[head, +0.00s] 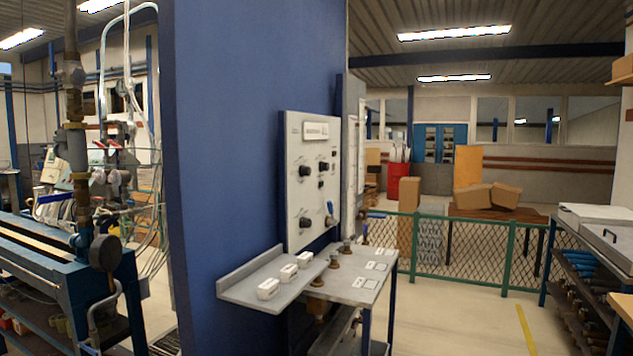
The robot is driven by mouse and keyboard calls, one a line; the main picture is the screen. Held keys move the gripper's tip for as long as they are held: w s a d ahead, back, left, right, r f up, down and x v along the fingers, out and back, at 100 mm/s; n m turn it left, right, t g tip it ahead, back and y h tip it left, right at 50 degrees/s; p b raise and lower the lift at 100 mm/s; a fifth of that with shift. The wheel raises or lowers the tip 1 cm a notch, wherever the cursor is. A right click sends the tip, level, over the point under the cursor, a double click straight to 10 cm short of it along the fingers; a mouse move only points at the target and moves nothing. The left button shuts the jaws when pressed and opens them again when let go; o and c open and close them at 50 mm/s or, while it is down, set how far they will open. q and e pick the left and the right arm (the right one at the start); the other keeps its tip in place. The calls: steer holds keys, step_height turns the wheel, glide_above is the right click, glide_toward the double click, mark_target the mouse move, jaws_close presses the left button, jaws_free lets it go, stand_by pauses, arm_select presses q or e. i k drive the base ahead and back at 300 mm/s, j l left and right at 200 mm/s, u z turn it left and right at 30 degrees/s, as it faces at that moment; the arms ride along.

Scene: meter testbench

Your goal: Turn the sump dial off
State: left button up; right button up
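A pale control panel (310,205) is mounted on the blue wall near the middle of the head view, seen at a steep angle. It carries several black dials, one at the upper left (304,171) and one at the lower left (304,222). A further dial at the lower right (330,220) has a blue part above it. The labels are too small to read, so I cannot tell which is the sump dial or how any dial is set. Neither of my grippers is in view.
Below the panel, a grey bench (352,286) and shelf (262,275) hold small white boxes and brass fittings. A green mesh fence (455,255) stands behind. A machine (60,262) is at left, a rack (585,270) at right. Floor (460,320) between bench and rack is clear.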

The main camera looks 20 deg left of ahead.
mark_target(323, 166)
steer(key=i+l, duration=0.1)
steer(key=i, duration=0.3)
steer(key=i+l, duration=0.1)
steer(key=i, duration=0.35)
steer(key=i+l, duration=0.1)
steer(key=i, duration=0.3)
steer(key=u, duration=0.05)
